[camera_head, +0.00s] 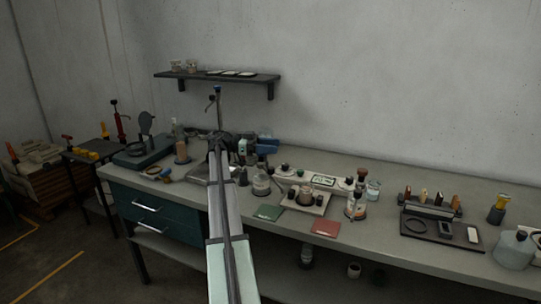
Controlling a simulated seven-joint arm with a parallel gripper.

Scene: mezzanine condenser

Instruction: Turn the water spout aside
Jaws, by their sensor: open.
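My arm reaches up from the bottom of the picture toward the spout. My gripper (222,139) is small and dark at its far end, close to the lower part of the spout. It is open. I cannot tell whether it touches the spout, and its fingers are hard to make out.
Right of my arm the bench holds blue equipment (268,144), flasks, a tray (305,202), a green pad (268,212) and a red pad (325,228). A dark tool rack (441,231) stands farther right. A teal case (141,156) lies left. A shelf (218,77) hangs above.

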